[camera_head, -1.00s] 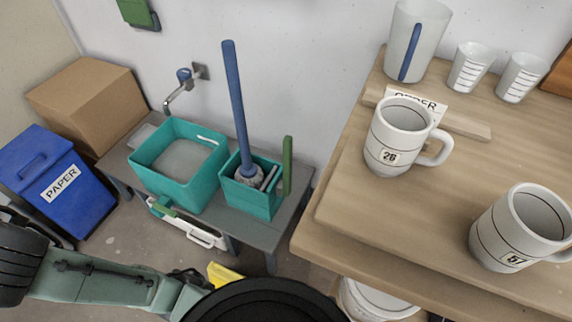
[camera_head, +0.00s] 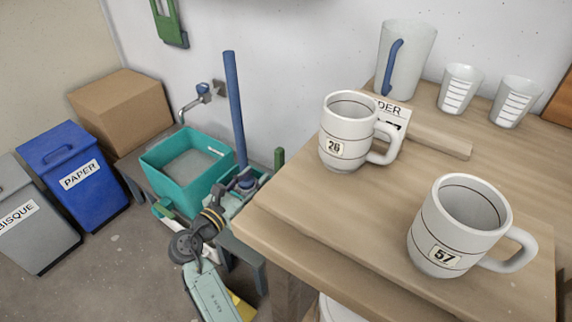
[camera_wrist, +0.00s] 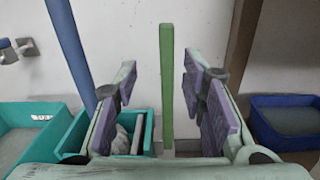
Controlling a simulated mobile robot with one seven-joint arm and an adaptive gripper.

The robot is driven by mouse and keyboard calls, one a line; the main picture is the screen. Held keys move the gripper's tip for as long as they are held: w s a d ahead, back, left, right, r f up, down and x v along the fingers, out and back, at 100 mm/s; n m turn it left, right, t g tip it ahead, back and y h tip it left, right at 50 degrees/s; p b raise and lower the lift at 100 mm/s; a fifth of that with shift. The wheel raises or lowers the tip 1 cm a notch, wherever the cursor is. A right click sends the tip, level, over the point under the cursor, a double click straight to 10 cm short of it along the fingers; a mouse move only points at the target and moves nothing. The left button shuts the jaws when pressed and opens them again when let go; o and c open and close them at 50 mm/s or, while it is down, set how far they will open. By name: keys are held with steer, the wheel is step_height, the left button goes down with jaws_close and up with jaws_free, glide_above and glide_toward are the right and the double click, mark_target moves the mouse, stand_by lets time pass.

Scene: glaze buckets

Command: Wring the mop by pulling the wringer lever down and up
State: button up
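The green wringer lever (camera_head: 279,158) stands upright at the right side of the teal wringer (camera_head: 262,178). In the wrist view the lever (camera_wrist: 166,85) shows between my two fingers, apart from both; whether it is within their reach in depth I cannot tell. My gripper (camera_wrist: 160,68) is open and empty. In the head view my arm reaches to the wringer and covers much of it. The mop's blue handle (camera_head: 235,105) stands upright, and its grey head (camera_wrist: 122,138) sits in the wringer. The teal bucket (camera_head: 185,165) is to the left.
A wooden table (camera_head: 290,215) with mugs (camera_head: 345,130) is close on the right of my arm. A faucet (camera_head: 200,98) is on the wall behind the bucket. A blue container (camera_wrist: 285,125) shows at right in the wrist view. Bins and a cardboard box (camera_head: 122,105) are at left.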

mark_target(277, 161)
steer(key=x, duration=0.7)
steer(key=p+x, duration=0.1)
steer(key=x, duration=0.3)
steer(key=shift+s+d+f, duration=0.25)
steer(key=shift+d+f, duration=0.05)
steer(key=shift+d, duration=0.05)
steer(key=shift+c, duration=0.5)
jaws_close()
